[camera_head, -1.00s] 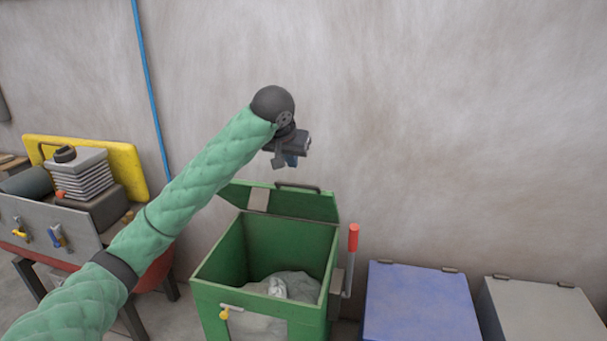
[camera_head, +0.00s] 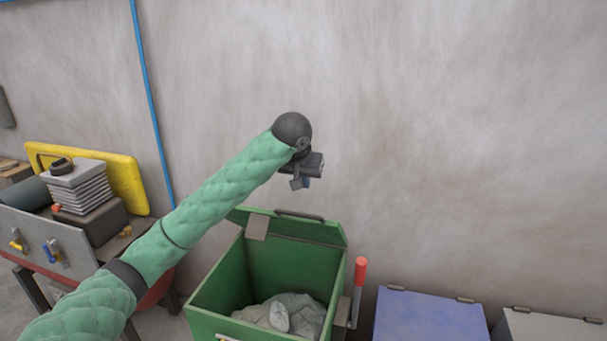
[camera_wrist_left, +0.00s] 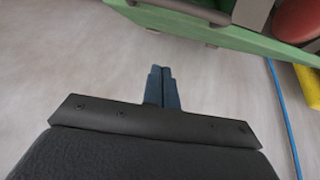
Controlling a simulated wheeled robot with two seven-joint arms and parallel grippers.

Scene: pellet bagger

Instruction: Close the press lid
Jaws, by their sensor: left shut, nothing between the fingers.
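The press is an open green box (camera_head: 207,308) with a grey-white bag (camera_head: 290,313) inside. Its green lid (camera_head: 310,231) stands raised at the back edge, with a dark handle bar (camera_head: 300,215) along its top. My left gripper (camera_head: 301,184) is above the raised lid, apart from it. In the left wrist view the gripper (camera_wrist_left: 162,75) is shut and empty, and the lid's green edge (camera_wrist_left: 215,35) and handle show at the top. My right gripper is in neither view.
A red-gripped lever (camera_head: 360,272) stands at the press's right side. A blue-lidded box (camera_head: 430,318) and a grey-lidded box (camera_head: 545,328) stand to the right. A cluttered bench with a yellow panel (camera_head: 125,180) is at left. The wall behind has a blue pipe (camera_head: 151,100).

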